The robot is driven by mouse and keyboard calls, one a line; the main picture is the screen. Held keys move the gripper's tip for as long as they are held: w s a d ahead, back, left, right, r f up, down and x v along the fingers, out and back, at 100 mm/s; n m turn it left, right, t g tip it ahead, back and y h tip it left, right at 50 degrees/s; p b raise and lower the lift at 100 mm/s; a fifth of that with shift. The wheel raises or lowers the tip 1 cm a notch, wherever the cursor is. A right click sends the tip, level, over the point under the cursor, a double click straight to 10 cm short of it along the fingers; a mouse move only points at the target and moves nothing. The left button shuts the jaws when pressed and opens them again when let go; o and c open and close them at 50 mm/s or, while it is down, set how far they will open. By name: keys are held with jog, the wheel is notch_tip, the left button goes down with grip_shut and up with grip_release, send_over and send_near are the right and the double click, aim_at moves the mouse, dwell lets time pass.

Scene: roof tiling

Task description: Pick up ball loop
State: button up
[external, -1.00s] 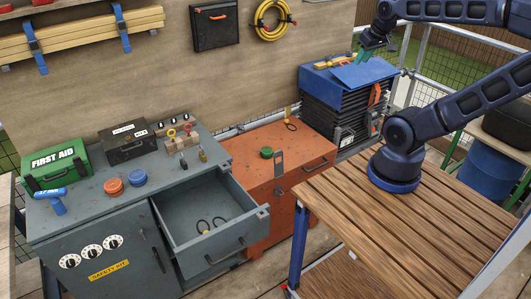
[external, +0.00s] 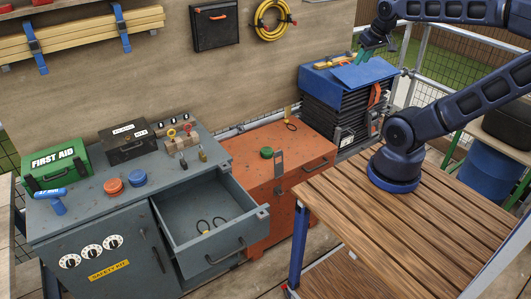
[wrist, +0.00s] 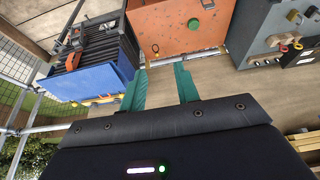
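I cannot tell for sure which item is the ball loop. Two small dark loops (external: 211,224) lie in the open grey drawer (external: 193,201). Another dark loop with a yellow upper part (external: 291,119) is at the back of the orange chest (external: 258,190). Red and yellow ring-topped pieces (external: 179,132) stand at a small block on the grey cabinet.
The blue-topped stack (external: 340,75) stands below my gripper. A green first aid box (external: 56,165), a dark box (external: 128,143), an orange roll (external: 114,187) and a blue roll (external: 138,178) sit on the grey cabinet. A green round piece (external: 267,153) is on the orange chest.

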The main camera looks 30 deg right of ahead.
jog(key=shift+o, duration=1.3)
